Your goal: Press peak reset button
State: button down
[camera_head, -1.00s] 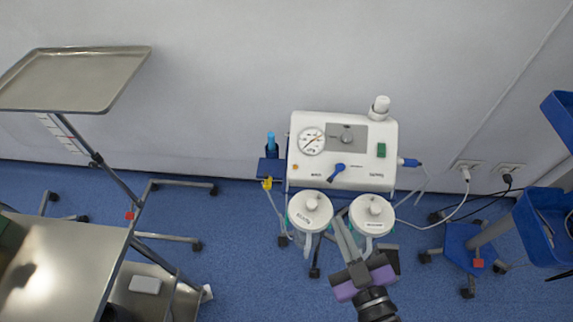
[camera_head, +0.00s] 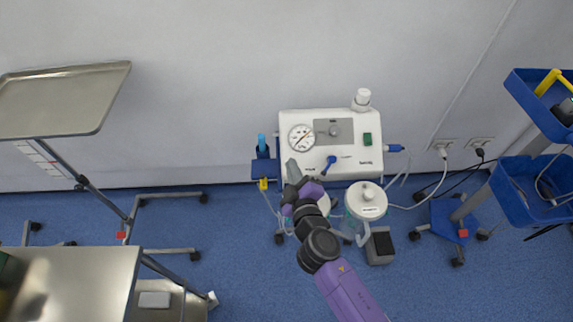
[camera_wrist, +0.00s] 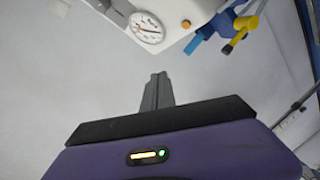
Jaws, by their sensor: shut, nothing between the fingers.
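The white suction unit (camera_head: 355,160) stands against the wall, with a round gauge (camera_head: 301,138), a grey panel with a knob, a green switch (camera_head: 367,139) and a blue knob (camera_head: 331,160) on its front. In the wrist view a small orange button (camera_wrist: 186,23) shows beside the gauge (camera_wrist: 147,28); no label on it is readable. In the head view my gripper covers that lower left corner of the front. My gripper (camera_head: 291,165) is shut and empty. In the wrist view its fingertips (camera_wrist: 158,77) appear apart from the button; contact with the unit cannot be told.
Two lidded jars hang below the unit; the right one (camera_head: 366,202) is clear, the left partly behind my arm. A blue holder (camera_head: 265,168) with a yellow part is left of the unit. A steel tray stand (camera_head: 65,100) is left, a blue cart (camera_head: 520,190) right.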

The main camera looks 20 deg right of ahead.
jog(key=shift+w+d+f+b, duration=0.25)
jog(key=shift+w+f+b, duration=0.55)
jog(key=shift+f+b, duration=0.35)
jog(key=shift+w+d+f+b, duration=0.3)
jog(key=shift+w+f+b, duration=0.55)
jog(key=shift+f, duration=0.4)
jog(key=shift+w+d+f+b, duration=0.25)
jog(key=shift+w+f+b, duration=0.5)
jog(key=shift+f+b, duration=0.4)
jog(key=shift+f, duration=0.1)
jog(key=shift+w+d+f+b, duration=0.1)
jog(key=shift+w+f+b, duration=0.15)
jog(key=shift+b, duration=0.15)
jog(key=shift+w+f+b, duration=0.2)
jog(key=shift+f+b, duration=0.1)
jog(key=shift+b, duration=0.1)
jog(key=shift+r, duration=0.1)
dwell(0.5)
jog(key=shift+s+r+p, duration=0.45)
jog(key=shift+r+p, duration=0.1)
